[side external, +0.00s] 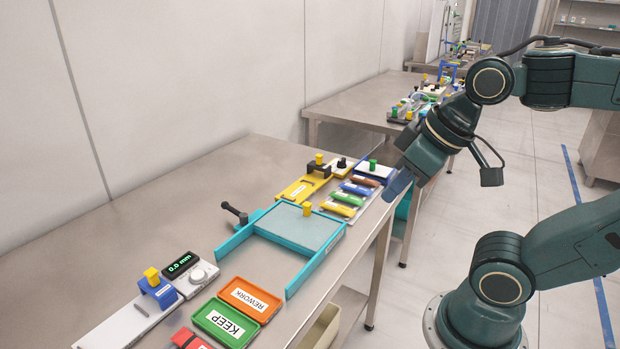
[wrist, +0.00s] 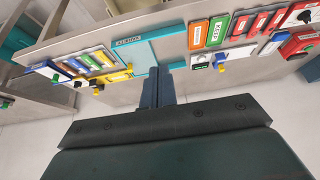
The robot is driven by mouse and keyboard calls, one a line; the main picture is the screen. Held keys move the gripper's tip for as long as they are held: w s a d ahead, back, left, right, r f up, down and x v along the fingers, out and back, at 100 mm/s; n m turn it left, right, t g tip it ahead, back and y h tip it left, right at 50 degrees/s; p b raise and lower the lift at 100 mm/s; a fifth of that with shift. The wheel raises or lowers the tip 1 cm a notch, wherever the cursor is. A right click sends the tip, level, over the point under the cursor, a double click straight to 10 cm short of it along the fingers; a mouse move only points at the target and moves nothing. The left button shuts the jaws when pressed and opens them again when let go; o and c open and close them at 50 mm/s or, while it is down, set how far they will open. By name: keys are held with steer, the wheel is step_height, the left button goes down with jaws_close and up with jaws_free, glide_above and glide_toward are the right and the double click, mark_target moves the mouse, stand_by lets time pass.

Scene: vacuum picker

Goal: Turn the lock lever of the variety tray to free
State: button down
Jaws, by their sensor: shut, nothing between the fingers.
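The teal-framed tray (side external: 332,245) lies on the steel bench with a grey panel inside and a yellow knob (side external: 307,209) at its back right. It also shows in the wrist view (wrist: 128,41), its label too small to read surely. A black-handled lever (side external: 234,211) on a teal mount stands at the tray's far left corner, its handle tilted up to the left. I cannot make out the lever in the wrist view. My gripper (side external: 395,186) is shut and empty, right of the tray near the bench's front edge, well apart from the lever. Its fingers show in the wrist view (wrist: 157,85).
Several coloured bars (side external: 343,210) and a yellow fixture (side external: 300,189) stand between my gripper and the tray's right end. Orange REWORK (side external: 251,299) and green KEEP (side external: 224,322) trays lie in front. A gauge with a green display (side external: 180,265) stands left. Bare bench lies behind the tray.

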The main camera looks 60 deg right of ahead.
steer(key=w+d+r+y, duration=0.1)
steer(key=w+d, duration=0.1)
steer(key=w, duration=1)
steer(key=w+d+r+y, duration=0.1)
steer(key=w+d, duration=0.1)
steer(key=w, duration=1)
steer(key=w+d+f+y, duration=0.2)
steer(key=w+d+f, duration=1)
steer(key=w+f, duration=0.3)
steer(key=shift+d+m+g+y, duration=0.2)
steer(key=shift+m+g+y, duration=0.1)
steer(key=shift+w+f, duration=0.1)
